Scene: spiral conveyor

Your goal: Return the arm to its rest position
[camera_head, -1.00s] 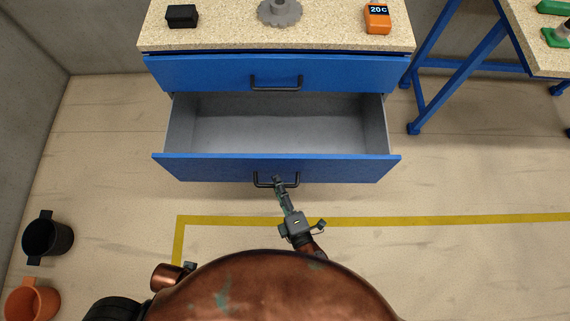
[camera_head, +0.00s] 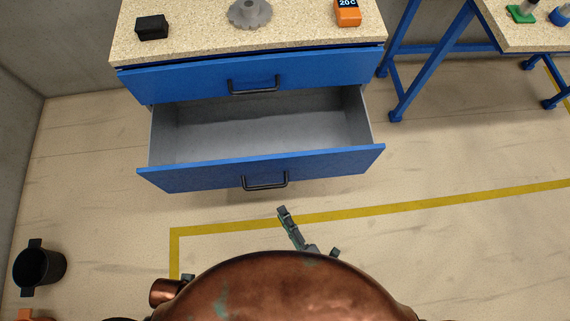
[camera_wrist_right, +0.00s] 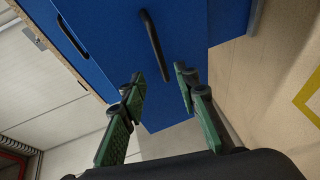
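My right gripper (camera_head: 285,214) is clear of the drawer handle, over the floor in front of the cabinet. In the right wrist view my right gripper (camera_wrist_right: 160,80) has its two green-padded fingers apart with nothing between them. The black drawer handle (camera_head: 265,184) is on the blue front of the open drawer (camera_head: 330,158); a handle (camera_wrist_right: 152,45) also shows ahead of the fingers in the right wrist view. The drawer stands pulled out and its grey inside looks empty. My left gripper is not clearly seen; only a copper arm part shows at the lower left.
The cabinet's speckled top (camera_head: 200,40) holds a black box (camera_head: 152,27), a grey gear (camera_head: 250,12) and an orange device (camera_head: 347,12). A blue-legged table (camera_head: 430,65) stands at the right. A black bin (camera_head: 40,267) is at the left. The floor before the drawer is clear.

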